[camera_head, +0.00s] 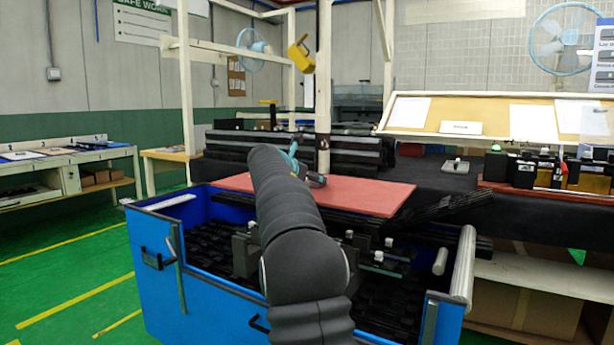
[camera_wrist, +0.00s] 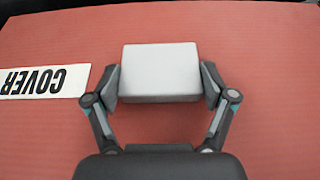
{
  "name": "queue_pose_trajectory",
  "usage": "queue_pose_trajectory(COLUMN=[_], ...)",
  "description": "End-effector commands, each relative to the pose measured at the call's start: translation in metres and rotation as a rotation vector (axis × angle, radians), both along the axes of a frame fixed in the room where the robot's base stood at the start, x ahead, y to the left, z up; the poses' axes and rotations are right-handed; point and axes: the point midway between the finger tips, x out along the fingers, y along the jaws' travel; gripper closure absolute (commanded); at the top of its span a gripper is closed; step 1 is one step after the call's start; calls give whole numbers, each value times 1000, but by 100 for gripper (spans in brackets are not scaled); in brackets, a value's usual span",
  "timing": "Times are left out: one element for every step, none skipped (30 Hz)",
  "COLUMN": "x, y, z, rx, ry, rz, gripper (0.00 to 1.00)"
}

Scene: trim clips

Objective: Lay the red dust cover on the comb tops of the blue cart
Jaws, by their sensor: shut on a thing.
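The red dust cover (camera_head: 362,194) is a flat red sheet over the back part of the blue cart (camera_head: 154,279). It lies level, or nearly so; whether it touches anything below is hidden. In the wrist view the cover (camera_wrist: 258,60) fills most of the picture, with a white "COVER" label at left. My gripper (camera_wrist: 160,76) is shut on the grey block-shaped handle (camera_wrist: 160,70) on the cover. In the head view my gripper (camera_head: 312,178) is partly hidden behind my arm. Black comb parts (camera_head: 205,240) fill the cart in front of the cover.
Grey blocks (camera_head: 377,256) stand among the combs in the cart's front part. A dark bench (camera_head: 470,190) with black parts and a tilted board (camera_head: 465,114) stands behind and right. A post (camera_head: 323,100) rises behind the cover. Green floor is open at left.

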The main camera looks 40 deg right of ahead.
Motion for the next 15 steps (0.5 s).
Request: queue_pose_trajectory(x=[0,1,1,0,0,0,0,0,0,0,0,0,0,-1,-1], y=[1,2,2,2,2,1,1,1,0,0,0,0,0,-1,-1], z=[-4,-8,-12,-15,-19,-23,-26,-30,-34,-37,-40,-44,-50,-54,-58], rx=[0,0,-1,-1,1,0,0,-1,0,0,0,1,0,1,0], ry=[1,1,2,2,1,0,1,1,1,0,0,1,0,-1,-2], rz=[3,4,4,4,4,2,3,2,1,2,2,1,1,1,-1], gripper=[66,66,66,66,66,66,66,66,66,66,66,66,66,66,66])
